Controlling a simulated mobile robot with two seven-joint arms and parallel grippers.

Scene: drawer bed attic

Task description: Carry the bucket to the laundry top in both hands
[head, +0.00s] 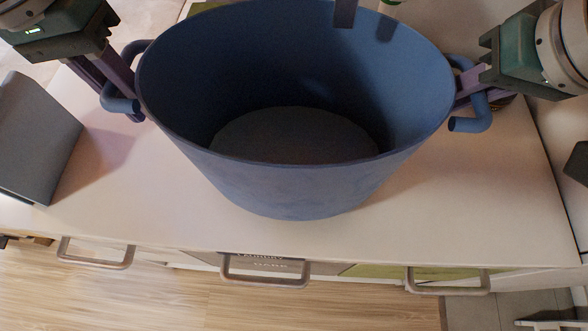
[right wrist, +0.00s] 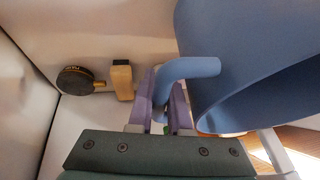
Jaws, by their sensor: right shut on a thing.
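The blue bucket (head: 300,185) is upright over the pale laundry top (head: 480,200); I cannot tell whether its base touches the top. It is empty as far as I see inside. My right gripper (head: 468,88) is shut on the bucket's right handle (head: 472,122). In the right wrist view the handle (right wrist: 190,68) runs between the fingers of this gripper (right wrist: 163,100), with the bucket wall (right wrist: 235,85) close beside. My left gripper (head: 118,85) has its fingers at the left handle (head: 115,102); their gap is hidden.
A grey box-like object (head: 38,135) stands at the left of the top. Drawers with handles (head: 265,272) line the front edge above a wooden floor (head: 200,305). A black round object (right wrist: 75,80) and a wooden block (right wrist: 122,82) show in the right wrist view. The front right is clear.

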